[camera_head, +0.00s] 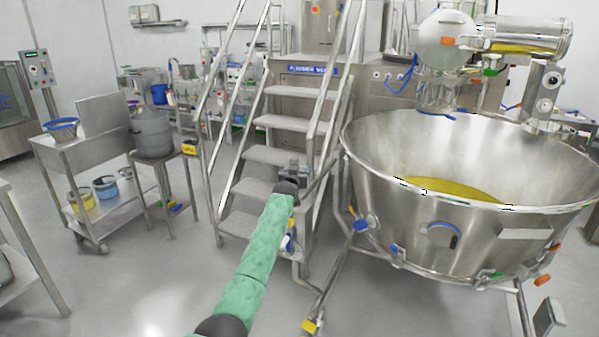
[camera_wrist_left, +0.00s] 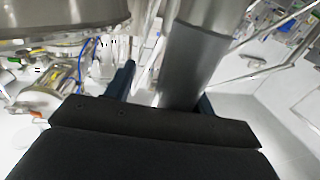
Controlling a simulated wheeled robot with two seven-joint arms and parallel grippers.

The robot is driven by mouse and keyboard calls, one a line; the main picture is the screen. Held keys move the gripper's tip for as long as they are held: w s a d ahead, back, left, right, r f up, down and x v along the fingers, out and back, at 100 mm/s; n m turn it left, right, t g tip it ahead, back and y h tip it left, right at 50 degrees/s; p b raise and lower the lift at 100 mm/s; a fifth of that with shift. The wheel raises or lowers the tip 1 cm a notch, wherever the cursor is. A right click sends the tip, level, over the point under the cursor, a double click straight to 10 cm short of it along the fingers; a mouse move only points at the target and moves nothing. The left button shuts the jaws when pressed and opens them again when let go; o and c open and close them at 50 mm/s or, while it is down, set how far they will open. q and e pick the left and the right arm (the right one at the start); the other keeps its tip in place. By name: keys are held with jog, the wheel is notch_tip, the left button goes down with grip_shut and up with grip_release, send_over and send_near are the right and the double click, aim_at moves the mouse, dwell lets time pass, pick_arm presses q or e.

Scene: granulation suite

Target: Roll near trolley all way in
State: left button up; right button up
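The nearest wheeled unit, which I take as the near trolley, is a large steel conical bowl (camera_head: 400,215) on a tubular frame, holding yellow material, at the right in the head view. Its underside shows at the top left in the wrist view (camera_wrist_left: 60,15). My left gripper (camera_head: 290,170) is in front of the stairs, left of the bowl. In the left wrist view its two dark fingers (camera_wrist_left: 165,92) stand apart, with a grey tube (camera_wrist_left: 192,65) between them in the picture. A gap shows left of the tube; contact cannot be told. My right gripper is out of view.
Steel stairs with handrails (camera_head: 272,155) stand behind my left gripper. A steel cart (camera_head: 85,150) with tubs and a stool (camera_head: 170,190) with a grey pot stand at the left. The floor (camera_head: 150,285) at the front left is clear.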

pick_arm(q)
jog(key=shift+s+a, duration=0.1)
jog(key=shift+a, duration=0.05)
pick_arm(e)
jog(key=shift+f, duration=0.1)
pick_arm(q)
jog(key=shift+s+a, duration=0.15)
jog(key=shift+s, duration=0.3)
jog(key=s, duration=0.6)
jog(key=shift+s+a+b, duration=0.3)
jog(key=shift+s+b, duration=0.05)
jog(key=shift+b, duration=0.1)
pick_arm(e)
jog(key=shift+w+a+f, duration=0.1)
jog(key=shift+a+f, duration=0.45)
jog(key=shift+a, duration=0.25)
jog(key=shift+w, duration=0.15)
